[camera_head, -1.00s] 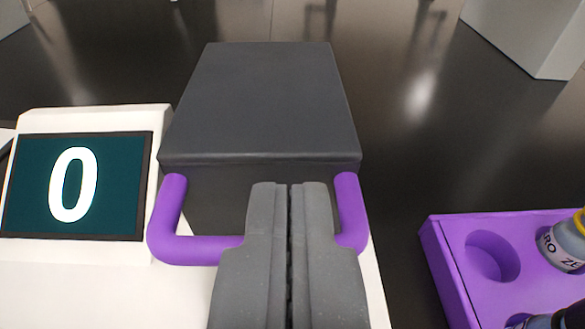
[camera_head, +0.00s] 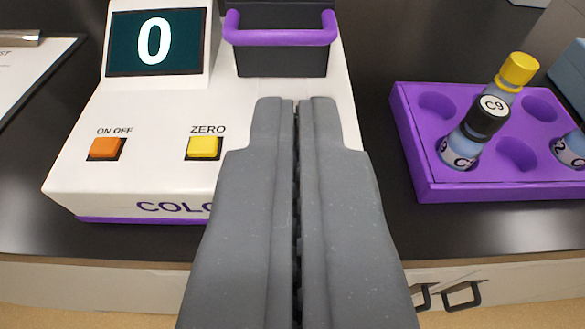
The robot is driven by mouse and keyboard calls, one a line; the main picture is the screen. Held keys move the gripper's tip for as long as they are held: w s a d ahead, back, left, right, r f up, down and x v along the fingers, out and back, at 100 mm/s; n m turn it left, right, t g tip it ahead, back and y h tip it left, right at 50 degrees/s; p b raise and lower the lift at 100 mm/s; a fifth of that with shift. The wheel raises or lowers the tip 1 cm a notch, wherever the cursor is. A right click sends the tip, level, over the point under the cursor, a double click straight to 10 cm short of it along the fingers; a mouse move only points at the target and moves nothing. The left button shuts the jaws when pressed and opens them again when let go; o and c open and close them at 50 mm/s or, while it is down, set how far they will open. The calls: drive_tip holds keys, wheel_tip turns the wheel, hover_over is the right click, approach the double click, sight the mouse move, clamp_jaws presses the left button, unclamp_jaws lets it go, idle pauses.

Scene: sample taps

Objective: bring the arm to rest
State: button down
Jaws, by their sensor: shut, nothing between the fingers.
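My gripper (camera_head: 296,104) is shut and empty, its two grey fingers side by side in the middle of the view. It appears in front of the white colorimeter (camera_head: 140,178) and hides part of its front and lettering. The colorimeter's dark lid (camera_head: 284,62) is down, with a purple handle (camera_head: 282,37). In this view the fingertips lie below the handle, apart from it. The screen (camera_head: 155,43) reads 0. An orange ON OFF button (camera_head: 107,148) and a yellow ZERO button (camera_head: 204,147) are on the front panel.
A purple rack (camera_head: 430,181) stands to the right, holding a black-capped vial marked C9 (camera_head: 486,116), a yellow-capped vial (camera_head: 517,72) and a partly cut-off vial (camera_head: 570,148). A clipboard (camera_head: 30,75) lies at the left. Dark counter shows between colorimeter and rack.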

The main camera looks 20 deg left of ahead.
drive_tip(key=d+r+m+h+p, duration=0.1)
drive_tip(key=d+r+p, duration=0.2)
drive_tip(key=r, duration=0.6)
drive_tip(key=d+r+m+h+p, duration=0.15)
drive_tip(key=d+r, duration=0.25)
drive_tip(key=r, duration=0.6)
drive_tip(key=s+a+r+t+h+p, duration=0.1)
drive_tip(key=s+r+p, duration=0.2)
drive_tip(key=r, duration=1.2)
drive_tip(key=shift+r+m+h+p, duration=0.3)
drive_tip(key=shift+m+h+p, duration=0.05)
drive_tip(key=shift+a+f, duration=0.1)
